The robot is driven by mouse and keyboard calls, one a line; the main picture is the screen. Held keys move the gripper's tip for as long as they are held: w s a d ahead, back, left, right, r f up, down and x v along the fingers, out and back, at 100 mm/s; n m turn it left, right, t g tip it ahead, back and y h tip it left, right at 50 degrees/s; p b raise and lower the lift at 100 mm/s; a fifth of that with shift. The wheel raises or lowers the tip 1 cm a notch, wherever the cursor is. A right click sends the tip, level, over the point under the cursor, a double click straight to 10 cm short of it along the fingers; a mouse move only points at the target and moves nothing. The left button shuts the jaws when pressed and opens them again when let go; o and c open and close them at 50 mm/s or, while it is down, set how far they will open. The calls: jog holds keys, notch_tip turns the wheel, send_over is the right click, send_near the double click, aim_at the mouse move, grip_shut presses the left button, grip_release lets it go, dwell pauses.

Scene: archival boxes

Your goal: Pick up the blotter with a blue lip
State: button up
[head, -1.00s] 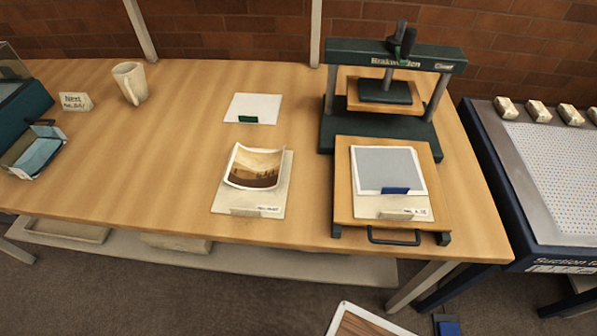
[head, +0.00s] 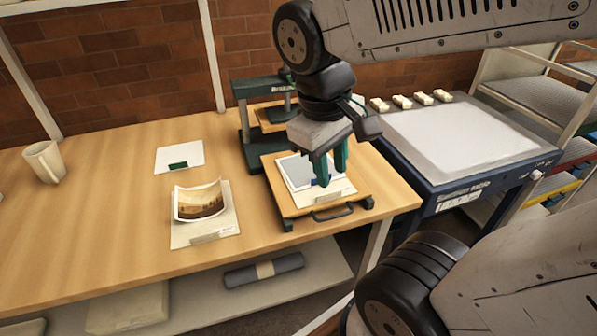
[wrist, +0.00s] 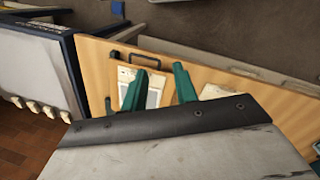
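The blotter with a blue lip (head: 296,173) is a grey sheet with a pale border. It lies on a cream card (head: 338,195) on the wooden board (head: 283,205) of the press. Its blue lip (head: 316,183) shows beside my green fingertips. My gripper (head: 329,170) points down over the right part of the sheet, fingers apart and nothing held. In the wrist view, my gripper's fingers (wrist: 158,88) also stand apart, with part of the pale sheets between them. I cannot tell whether the fingertips touch the blotter.
A curled photograph (head: 200,202) lies on a card to the left. A white sheet with a green lip (head: 178,157) lies behind it. The dark green press frame (head: 243,115) stands behind the board. A suction table (head: 450,140) stands to the right. A mug (head: 44,161) stands far left.

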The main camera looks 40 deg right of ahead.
jog(key=w+d+f+n+h, duration=0.1)
jog(key=w+f+n+h, duration=0.2)
jog(key=w+f, duration=0.3)
jog(key=w+d+f+n+g+h, duration=0.1)
jog(key=w+f+n+h, duration=0.3)
jog(key=w+f+n, duration=0.2)
jog(key=w+f+n+g+h, duration=0.1)
jog(key=w+f+n+h, duration=0.3)
jog(key=w+f+n, duration=0.1)
jog(key=shift+w+d+f, duration=0.4)
jog(key=shift+w+f, duration=0.2)
jog(key=shift+w, duration=0.25)
jog(key=shift+d+f+h, duration=0.2)
jog(key=shift+d+h, duration=0.05)
jog(key=shift+h, duration=0.05)
jog(key=x, duration=0.7)
jog(key=shift+s, duration=0.2)
grip_shut()
